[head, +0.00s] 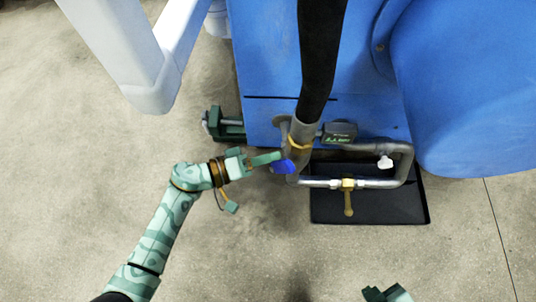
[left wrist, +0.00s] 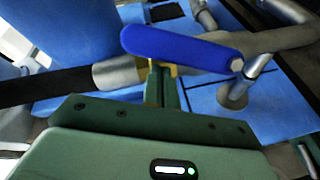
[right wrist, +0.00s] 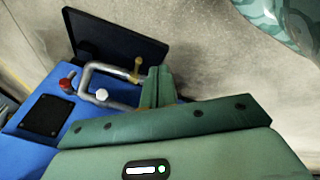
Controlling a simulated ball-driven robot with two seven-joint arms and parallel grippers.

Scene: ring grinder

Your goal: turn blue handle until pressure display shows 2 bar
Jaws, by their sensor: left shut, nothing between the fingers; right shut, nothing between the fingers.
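The blue handle (head: 284,167) sits on the pipe below the thick black hose in the head view. It spans the upper middle of the left wrist view (left wrist: 185,48). My left gripper (head: 272,158) is shut and empty, its fingertips right at the handle. In the left wrist view the fingertips (left wrist: 162,68) reach the handle's lower edge; I cannot tell if they touch. The pressure display (head: 340,139) is a dark box with green digits, too small to read surely. My right gripper (head: 388,294) is shut and empty at the bottom edge, away from the handle.
A grey pipe loop (head: 405,165) with a brass-coloured lever (head: 348,200) and a white knob (head: 385,162) stands over a black tray (head: 400,212). The big blue machine (head: 270,60) fills the back. Concrete floor in front is clear.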

